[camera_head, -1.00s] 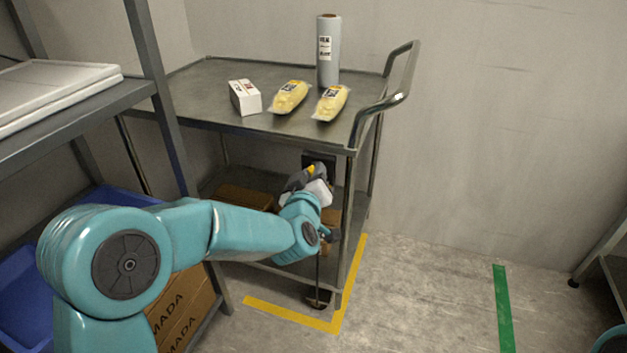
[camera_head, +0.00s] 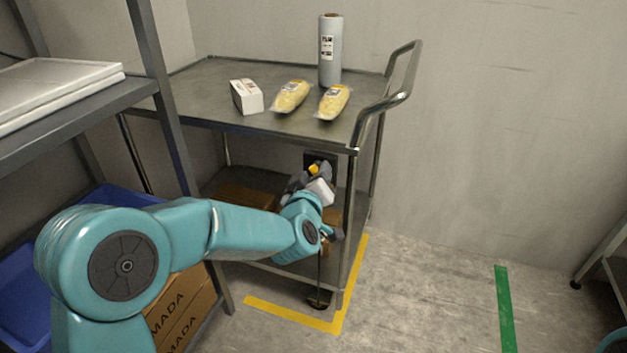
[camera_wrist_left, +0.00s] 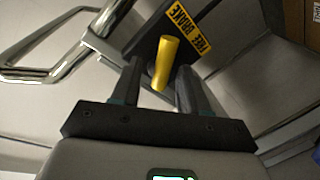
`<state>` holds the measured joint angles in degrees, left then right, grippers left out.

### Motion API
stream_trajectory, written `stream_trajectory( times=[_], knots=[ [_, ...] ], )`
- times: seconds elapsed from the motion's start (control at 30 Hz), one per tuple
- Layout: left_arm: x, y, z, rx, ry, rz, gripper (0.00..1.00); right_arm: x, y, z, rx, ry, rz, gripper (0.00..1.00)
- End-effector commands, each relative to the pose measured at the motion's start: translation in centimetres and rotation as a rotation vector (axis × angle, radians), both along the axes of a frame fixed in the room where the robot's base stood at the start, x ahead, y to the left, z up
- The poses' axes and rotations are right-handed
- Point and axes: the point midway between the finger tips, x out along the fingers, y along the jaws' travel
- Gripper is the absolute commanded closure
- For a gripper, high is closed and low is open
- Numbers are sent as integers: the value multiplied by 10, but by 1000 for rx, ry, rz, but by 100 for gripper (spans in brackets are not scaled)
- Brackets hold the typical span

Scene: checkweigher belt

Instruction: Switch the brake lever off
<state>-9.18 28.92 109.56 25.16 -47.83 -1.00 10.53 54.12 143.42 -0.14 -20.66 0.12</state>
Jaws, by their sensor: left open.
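The brake lever (camera_wrist_left: 165,62) is a short yellow handle on a dark plate (camera_wrist_left: 143,48) with a yellow label. In the head view the lever (camera_head: 313,169) shows small beneath the cart's top shelf, partly hidden by my left gripper (camera_head: 306,181). In the left wrist view my left gripper (camera_wrist_left: 160,76) is open, with one dark finger on each side of the lever's near end. I cannot tell whether either finger touches it. My right gripper is not in view.
The metal cart (camera_head: 225,82) carries a white box (camera_head: 246,97), two yellow packs (camera_head: 290,96) and a grey roll (camera_head: 330,52). Its handle (camera_head: 400,92) curves up at the right. A shelf rack (camera_head: 85,115) stands close at the left.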

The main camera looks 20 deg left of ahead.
Motion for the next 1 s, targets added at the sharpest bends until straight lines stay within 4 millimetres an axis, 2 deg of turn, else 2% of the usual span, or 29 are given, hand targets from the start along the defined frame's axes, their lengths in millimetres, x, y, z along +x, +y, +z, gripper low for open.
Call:
stream_trajectory(
  times=[0.17, 0.5, 0.63, 0.8, 1.0],
  knots=[
    [-19, -3, 5, 1, -1, -2, 56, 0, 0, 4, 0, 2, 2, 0],
    [-107, -15, 14, 0, 0, -3, 56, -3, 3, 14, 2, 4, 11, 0],
    [-134, -19, 16, -1, 2, -4, 56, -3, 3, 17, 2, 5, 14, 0],
    [-155, -21, 18, -1, 1, -2, 56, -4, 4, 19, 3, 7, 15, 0],
    [-161, -21, 17, 0, 2, 0, 56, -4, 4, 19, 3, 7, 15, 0]
  ],
)
